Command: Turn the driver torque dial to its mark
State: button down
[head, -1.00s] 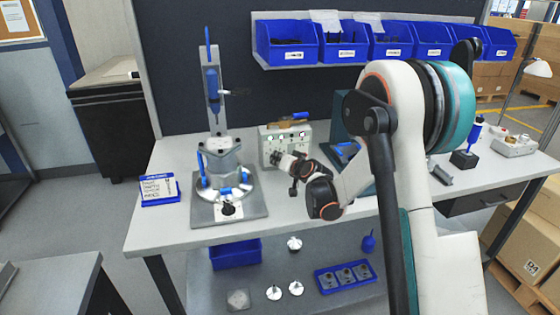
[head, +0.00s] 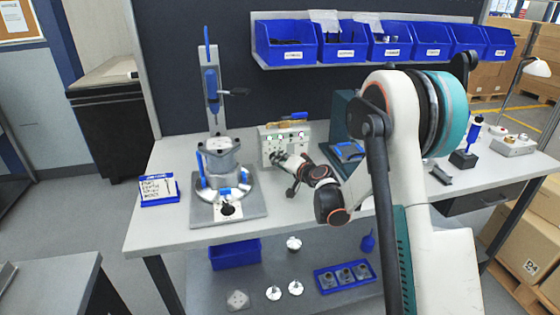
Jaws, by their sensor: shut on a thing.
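The driver controller is a pale box (head: 290,133) with dials and small green lights on its front, standing at the back of the bench in the head view. My gripper (head: 277,158) is at the lower part of this front panel, shut on what looks like the torque dial. The dial itself and its mark are hidden behind the fingers or too small to make out. A blue driver (head: 212,88) hangs upright on a grey stand to the left of the box.
A grey machined housing (head: 221,157) sits in a round fixture with blue clamps, left of my gripper. Blue bins (head: 287,42) line the shelf above. The bench front between fixture and arm is clear.

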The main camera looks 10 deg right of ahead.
jog(key=shift+f+m+y, duration=0.1)
jog(key=shift+m+y, duration=0.3)
jog(key=shift+m, duration=0.2)
jog(key=c, duration=1.7)
grip_release()
jog(key=shift+o, duration=0.2)
jog(key=v, duration=1.2)
jog(key=shift+s+f, duration=0.1)
jog(key=shift+f, duration=0.15)
